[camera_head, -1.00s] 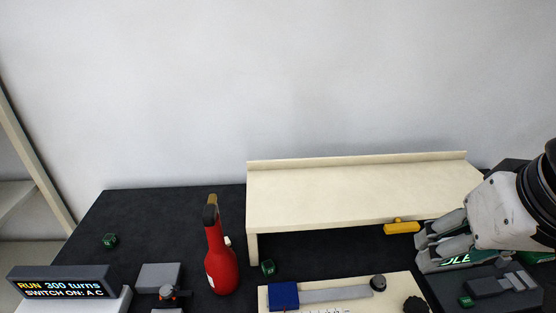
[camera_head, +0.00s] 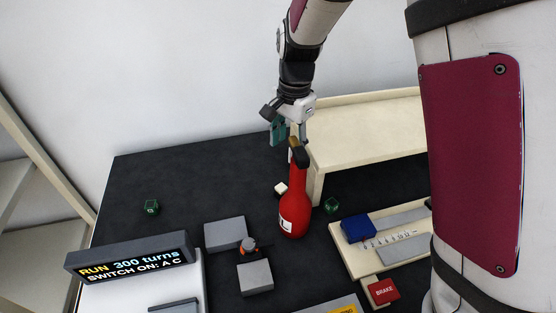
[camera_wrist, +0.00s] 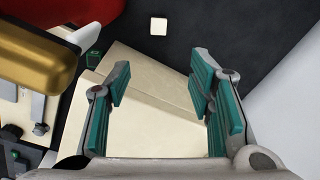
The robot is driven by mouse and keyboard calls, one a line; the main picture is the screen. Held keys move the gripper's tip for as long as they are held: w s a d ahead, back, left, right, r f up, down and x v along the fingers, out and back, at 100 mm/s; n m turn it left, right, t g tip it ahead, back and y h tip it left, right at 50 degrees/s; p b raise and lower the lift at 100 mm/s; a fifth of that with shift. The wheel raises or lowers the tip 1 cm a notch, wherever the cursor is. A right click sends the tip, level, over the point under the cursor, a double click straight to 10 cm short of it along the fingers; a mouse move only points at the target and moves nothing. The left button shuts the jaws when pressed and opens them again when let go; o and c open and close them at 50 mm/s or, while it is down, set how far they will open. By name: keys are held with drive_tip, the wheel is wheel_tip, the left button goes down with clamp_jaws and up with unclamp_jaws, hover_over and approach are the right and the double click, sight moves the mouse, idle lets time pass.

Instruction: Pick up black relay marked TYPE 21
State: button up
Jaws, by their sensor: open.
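I cannot make out a black relay marked TYPE 21 in either view. My gripper (camera_head: 290,130) is up in the air just behind the top of the red bottle, near the left end of the cream shelf. In the wrist view my gripper (camera_wrist: 160,85) is open, its teal-padded fingers wide apart with nothing held between them. The cream shelf (camera_wrist: 140,120) shows below and between the fingers. A small white block (camera_head: 280,189) lies on the dark table beside the bottle; it also shows in the wrist view (camera_wrist: 158,26). No marking on it is readable.
The red bottle (camera_head: 295,210) stands close below my gripper; its gold-brown top (camera_wrist: 35,60) is large in the wrist view. The cream shelf (camera_head: 370,125) is to the right. Dark green cubes lie left (camera_head: 151,207) and by the shelf leg (camera_head: 331,205). The table's back left is mostly clear.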

sight(283, 186)
drive_tip(key=shift+m+g, duration=0.3)
drive_tip(key=f, duration=0.7)
drive_tip(key=a+f, duration=0.1)
drive_tip(key=f, duration=0.3)
drive_tip(key=shift+w+f, duration=0.1)
drive_tip(key=shift+f, duration=0.15)
drive_tip(key=shift+a+f, duration=0.1)
drive_tip(key=shift+f, duration=2.5)
drive_tip(key=shift+c, duration=0.5)
clamp_jaws()
